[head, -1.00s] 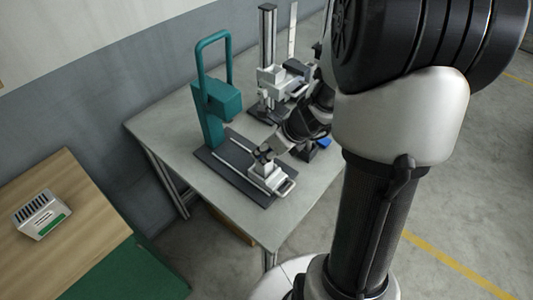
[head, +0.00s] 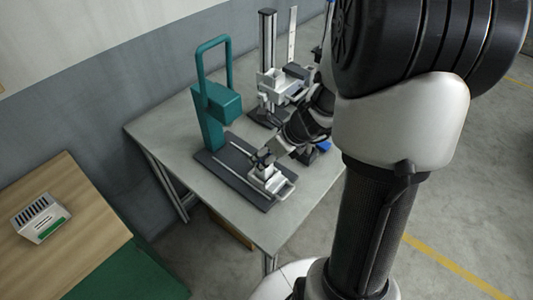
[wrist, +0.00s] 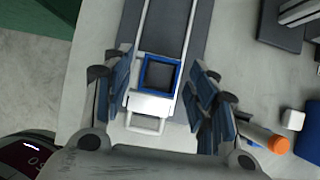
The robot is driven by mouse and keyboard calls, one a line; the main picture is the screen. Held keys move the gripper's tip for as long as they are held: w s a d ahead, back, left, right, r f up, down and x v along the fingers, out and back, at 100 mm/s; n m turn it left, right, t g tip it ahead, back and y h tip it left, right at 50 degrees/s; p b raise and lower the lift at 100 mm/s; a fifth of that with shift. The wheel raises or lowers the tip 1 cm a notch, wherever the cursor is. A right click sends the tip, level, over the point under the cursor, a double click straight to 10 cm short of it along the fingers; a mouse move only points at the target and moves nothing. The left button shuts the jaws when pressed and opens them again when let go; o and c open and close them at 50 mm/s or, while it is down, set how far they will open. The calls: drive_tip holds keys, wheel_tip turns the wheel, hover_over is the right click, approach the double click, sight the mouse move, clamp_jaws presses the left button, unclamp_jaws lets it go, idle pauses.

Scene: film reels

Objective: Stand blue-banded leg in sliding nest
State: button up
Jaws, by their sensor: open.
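In the wrist view a square piece with a blue border and dark middle (wrist: 160,74) shows end-on at the white sliding nest (wrist: 150,104); it looks like the blue-banded leg seen from above, but I cannot tell how deep it sits. The nest has a pull handle at its near end and rides on a dark rail base. The head view shows my gripper (head: 264,157) just above the nest.
The teal press (head: 217,102) with its tall handle stands behind the nest. A second fixture with a column (head: 268,45) stands further back. An orange-tipped white cylinder (wrist: 277,143) is at right in the wrist view. A wooden table (head: 85,225) holds a slotted box (head: 40,216).

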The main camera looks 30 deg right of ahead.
drive_tip(key=p+v, duration=0.5)
drive_tip(key=v, duration=0.7)
drive_tip(key=shift+p, duration=0.3)
